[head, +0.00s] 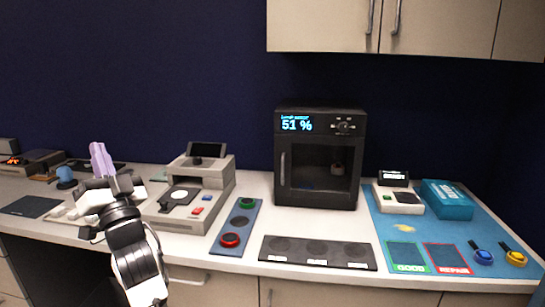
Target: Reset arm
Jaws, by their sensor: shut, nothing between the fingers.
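My arm rises from the bottom left of the head view, over the left part of the counter. My gripper (101,158) is at its end, with pale purple fingers pointing up and away. The fingers are together and hold nothing. It is left of a grey machine (188,192) and appears apart from it, though the depth gap is hard to judge. The arm hides part of a light-coloured item on the counter behind it.
A black cabinet (320,158) reading 51 % stands mid-counter (262,180). In front lie a button panel (236,226) with red and green buttons and a dark three-spot tray (317,252). A blue mat (386,225) is at right. Wall cupboards (320,25) hang above.

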